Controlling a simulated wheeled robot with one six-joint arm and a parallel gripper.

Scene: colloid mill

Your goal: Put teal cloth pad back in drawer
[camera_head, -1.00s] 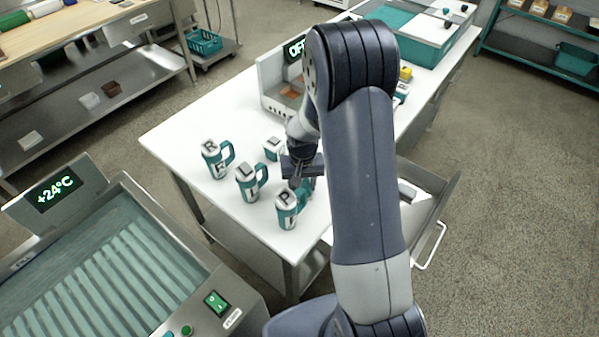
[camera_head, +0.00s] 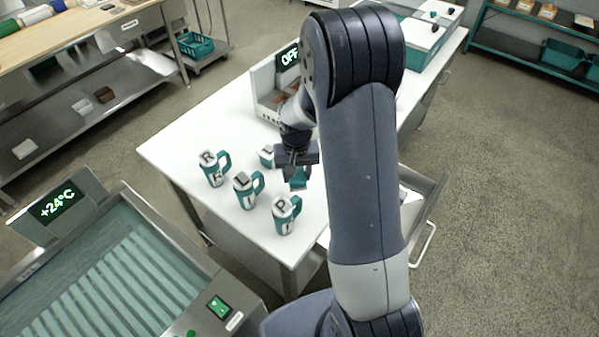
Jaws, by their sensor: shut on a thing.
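My gripper (camera_head: 297,170) is shut on the teal cloth pad (camera_head: 299,182) and holds it over the white table, behind and slightly right of the mug marked P. The pad hangs below the fingers and is partly hidden by them. The drawer (camera_head: 432,203) is open on the right side of the table. Its far part and front handle show, while my arm hides much of its inside. Something white lies inside it.
Teal-and-white mugs marked R (camera_head: 213,168), L (camera_head: 246,191) and P (camera_head: 286,215) stand near the table's (camera_head: 183,140) front left.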

